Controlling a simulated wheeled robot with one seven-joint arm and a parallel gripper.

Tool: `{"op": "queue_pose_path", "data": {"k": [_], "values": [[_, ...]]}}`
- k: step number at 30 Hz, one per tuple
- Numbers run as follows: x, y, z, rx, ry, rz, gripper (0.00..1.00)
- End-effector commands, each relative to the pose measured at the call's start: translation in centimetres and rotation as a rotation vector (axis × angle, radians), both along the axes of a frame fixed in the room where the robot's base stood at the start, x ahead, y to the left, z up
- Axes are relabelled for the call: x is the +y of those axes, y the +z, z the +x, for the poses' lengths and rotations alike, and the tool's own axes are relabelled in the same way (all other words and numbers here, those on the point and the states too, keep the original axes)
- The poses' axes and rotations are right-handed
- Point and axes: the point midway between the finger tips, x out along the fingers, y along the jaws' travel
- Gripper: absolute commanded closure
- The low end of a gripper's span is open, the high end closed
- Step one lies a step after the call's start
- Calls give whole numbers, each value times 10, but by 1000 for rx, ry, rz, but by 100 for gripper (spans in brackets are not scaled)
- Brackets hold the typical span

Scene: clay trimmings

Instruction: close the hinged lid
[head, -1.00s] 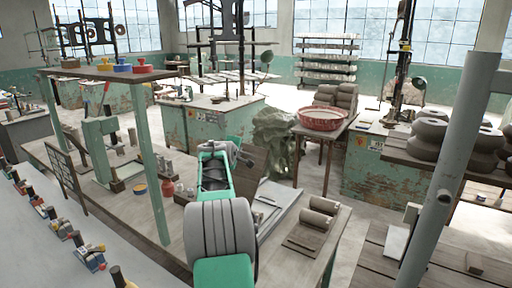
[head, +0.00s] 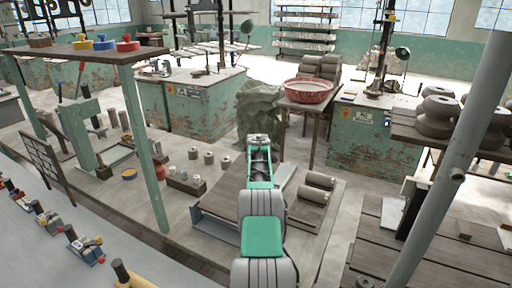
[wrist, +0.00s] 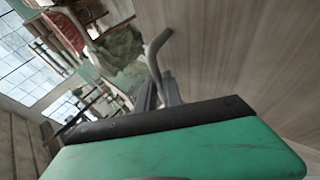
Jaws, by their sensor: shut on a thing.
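The hinged lid (head: 222,182) is a brown wooden board at the middle of the bench in the head view. It lies low over a grey-blue box (head: 213,230), partly hidden behind my arm. I cannot tell whether a gap is left under it. In the wrist view the lid's wooden face (wrist: 235,60) fills the right side. A grey bent bar (wrist: 159,42), apparently its handle, stands off that face. My gripper (wrist: 152,93) is shut on this bar, with the fingers partly hidden by the green wrist housing.
Two clay rolls (head: 316,187) lie on the bench right of the box. A green post (head: 147,150) rises at the left, a grey pole (head: 455,170) at the right.

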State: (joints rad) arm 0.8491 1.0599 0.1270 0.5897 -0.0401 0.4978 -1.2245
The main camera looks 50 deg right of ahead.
Motion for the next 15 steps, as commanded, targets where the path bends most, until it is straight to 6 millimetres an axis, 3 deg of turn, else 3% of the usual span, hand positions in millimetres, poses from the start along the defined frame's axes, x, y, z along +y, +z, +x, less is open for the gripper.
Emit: {"op": "queue_pose_path", "data": {"k": [1,15], "values": [[-3,6,3,-10,0,1,100],[-7,-11,4,2,5,57,100]]}}
